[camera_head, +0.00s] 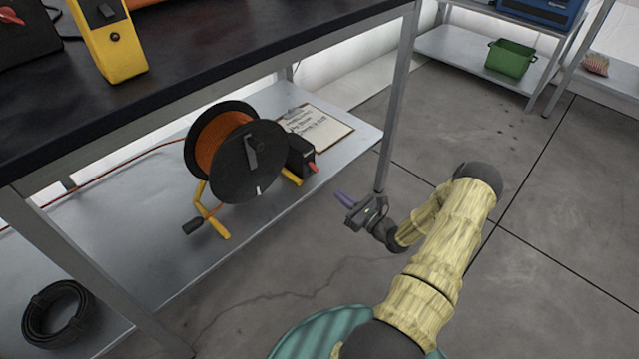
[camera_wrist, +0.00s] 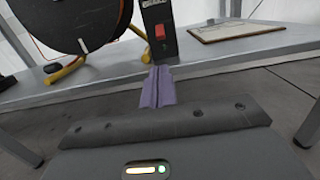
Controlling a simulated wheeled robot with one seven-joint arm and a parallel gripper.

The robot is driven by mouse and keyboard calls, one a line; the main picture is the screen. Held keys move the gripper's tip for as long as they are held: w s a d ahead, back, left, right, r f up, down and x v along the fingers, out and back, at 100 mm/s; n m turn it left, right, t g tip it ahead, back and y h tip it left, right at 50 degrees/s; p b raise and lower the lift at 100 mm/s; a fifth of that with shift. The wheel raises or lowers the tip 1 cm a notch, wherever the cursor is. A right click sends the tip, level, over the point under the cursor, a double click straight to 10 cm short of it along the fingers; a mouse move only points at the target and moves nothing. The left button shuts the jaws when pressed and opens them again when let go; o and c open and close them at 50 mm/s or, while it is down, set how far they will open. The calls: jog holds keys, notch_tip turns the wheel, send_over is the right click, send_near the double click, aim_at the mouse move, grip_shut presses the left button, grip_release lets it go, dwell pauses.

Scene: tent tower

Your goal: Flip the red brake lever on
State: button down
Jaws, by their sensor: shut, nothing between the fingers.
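The red brake lever (camera_head: 312,167) juts from the black box (camera_head: 299,150) at the right side of the cable reel (camera_head: 245,160). The reel has black flanges, orange cable and yellow legs, and stands on the lower metal shelf. In the wrist view the lever (camera_wrist: 159,32) shows as a small red piece on the black box, just above my fingertips in the picture. My gripper (camera_head: 345,199) is to the right of the shelf edge, apart from the lever. Its purple fingers (camera_wrist: 158,88) are shut together with nothing between them. Which position the lever is in, I cannot tell.
A clipboard (camera_head: 318,128) lies behind the box on the lower shelf (camera_head: 350,112). A table leg (camera_head: 397,100) stands just beyond my gripper. A black cable coil (camera_head: 57,312) lies at the lower left. The floor to the right is open.

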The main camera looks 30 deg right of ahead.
aim_at(313, 167)
jog(key=shift+d, duration=0.2)
jog(key=b+x, duration=0.5)
jog(key=x, duration=0.5)
jog(key=shift+f, duration=0.2)
jog(key=shift+d+r, duration=0.1)
jog(key=shift+r, duration=0.05)
